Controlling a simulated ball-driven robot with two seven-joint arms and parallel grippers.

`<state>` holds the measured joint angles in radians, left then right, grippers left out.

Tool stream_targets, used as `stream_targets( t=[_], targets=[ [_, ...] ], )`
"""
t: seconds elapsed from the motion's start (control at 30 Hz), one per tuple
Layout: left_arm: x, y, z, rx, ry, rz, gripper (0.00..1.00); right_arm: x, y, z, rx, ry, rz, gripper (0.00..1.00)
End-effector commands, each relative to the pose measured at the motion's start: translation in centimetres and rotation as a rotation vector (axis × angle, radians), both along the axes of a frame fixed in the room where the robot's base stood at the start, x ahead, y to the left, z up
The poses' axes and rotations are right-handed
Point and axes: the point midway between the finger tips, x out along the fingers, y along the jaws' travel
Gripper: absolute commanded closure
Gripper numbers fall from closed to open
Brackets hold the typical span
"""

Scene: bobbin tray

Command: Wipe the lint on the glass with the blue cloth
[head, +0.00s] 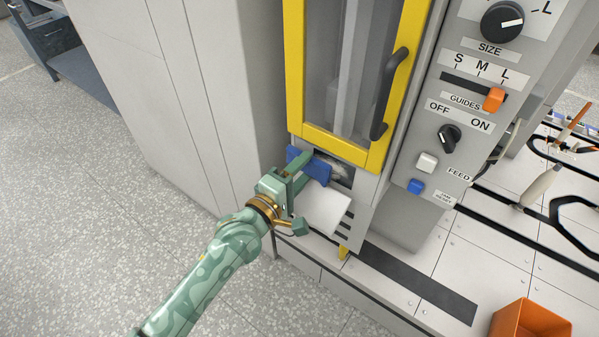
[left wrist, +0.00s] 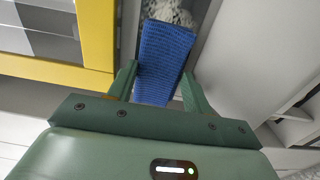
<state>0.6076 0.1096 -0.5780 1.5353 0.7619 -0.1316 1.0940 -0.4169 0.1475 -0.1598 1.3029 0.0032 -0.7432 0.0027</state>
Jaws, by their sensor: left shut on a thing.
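The blue cloth (head: 317,171) is held in my left gripper (head: 298,168), low on the machine just under the yellow-framed door. In the left wrist view the cloth (left wrist: 165,62) sticks out between the two green fingers. A pale grey, fuzzy patch of lint (head: 334,168) shows on a small dark glass pane (head: 346,183) right beside the cloth. The lint (left wrist: 168,12) also shows beyond the cloth's far end in the left wrist view. The cloth hides part of the pane. I cannot tell whether the cloth touches it. My right gripper is out of view.
The yellow-framed door (head: 294,62) with a black handle (head: 389,95) is just above. A white sloping plate (head: 322,210) lies below my gripper. A control panel (head: 432,122) with knobs and buttons stands to the right. An orange bin (head: 528,322) is at lower right.

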Motion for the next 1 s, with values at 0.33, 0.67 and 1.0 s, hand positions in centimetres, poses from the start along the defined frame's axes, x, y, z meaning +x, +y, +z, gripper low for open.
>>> stream_targets(
  t=[0.33,0.67,1.0],
  targets=[
    [0.6,-0.4,-0.1,0.001,0.001,0.000,0.68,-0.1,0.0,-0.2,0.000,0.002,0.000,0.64],
    [1.0,-0.8,0.0,-0.001,0.001,0.000,0.68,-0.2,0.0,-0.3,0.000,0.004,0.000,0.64],
    [-0.3,-2.4,0.4,-0.002,-0.001,-0.001,0.68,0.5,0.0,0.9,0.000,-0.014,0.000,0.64]
  ],
)
